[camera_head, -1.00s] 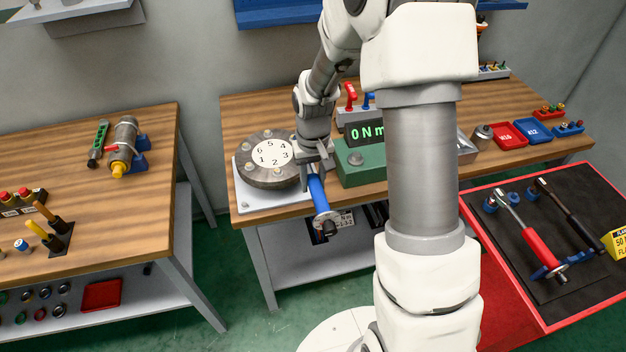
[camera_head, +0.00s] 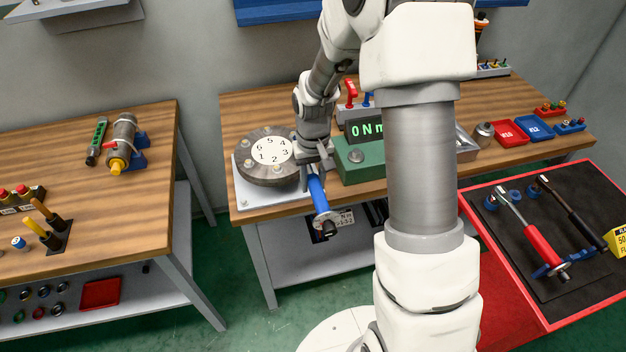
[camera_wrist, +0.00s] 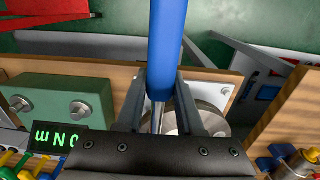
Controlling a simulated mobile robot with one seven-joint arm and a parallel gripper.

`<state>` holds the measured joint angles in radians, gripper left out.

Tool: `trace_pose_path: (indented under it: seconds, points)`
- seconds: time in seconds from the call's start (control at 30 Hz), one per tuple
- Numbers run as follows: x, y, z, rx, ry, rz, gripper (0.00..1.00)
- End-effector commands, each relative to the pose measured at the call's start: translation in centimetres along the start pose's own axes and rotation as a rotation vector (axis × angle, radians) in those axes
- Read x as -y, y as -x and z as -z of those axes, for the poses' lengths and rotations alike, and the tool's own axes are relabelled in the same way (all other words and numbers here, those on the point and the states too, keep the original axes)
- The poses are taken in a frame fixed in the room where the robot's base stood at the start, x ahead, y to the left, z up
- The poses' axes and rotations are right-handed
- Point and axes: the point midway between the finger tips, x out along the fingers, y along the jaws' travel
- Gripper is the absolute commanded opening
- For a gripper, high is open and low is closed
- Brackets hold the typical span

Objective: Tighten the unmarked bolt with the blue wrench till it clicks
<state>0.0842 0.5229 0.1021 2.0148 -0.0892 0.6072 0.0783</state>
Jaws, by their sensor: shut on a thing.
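The blue wrench (camera_head: 318,193) points out over the front edge of the middle bench, its handle end low and toward me. My gripper (camera_head: 313,168) is shut on it near its head end. In the wrist view the blue handle (camera_wrist: 167,45) runs up from between the two fingers (camera_wrist: 160,100). The round flange (camera_head: 262,178) sits on a pale plate at the bench's left, with a white dial numbered 1 to 6 and bolts around its rim. The wrench head and the bolt near it are hidden by my gripper. I cannot tell which bolt is unmarked.
A green box (camera_head: 362,172) with a bolt on top stands right of the flange; its display (camera_head: 366,130) reads 0 Nm. A red-edged tray (camera_head: 520,285) at right holds a red wrench (camera_head: 540,245) and a black one (camera_head: 575,220). Another bench (camera_head: 120,215) is at left.

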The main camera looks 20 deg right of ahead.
Motion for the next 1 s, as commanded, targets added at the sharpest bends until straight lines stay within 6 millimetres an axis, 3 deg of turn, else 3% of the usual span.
trace_pose_path:
  seconds: [1.0]
  points:
    - [0.00, -0.78, 0.05, -0.001, 0.000, 0.000, 0.00]
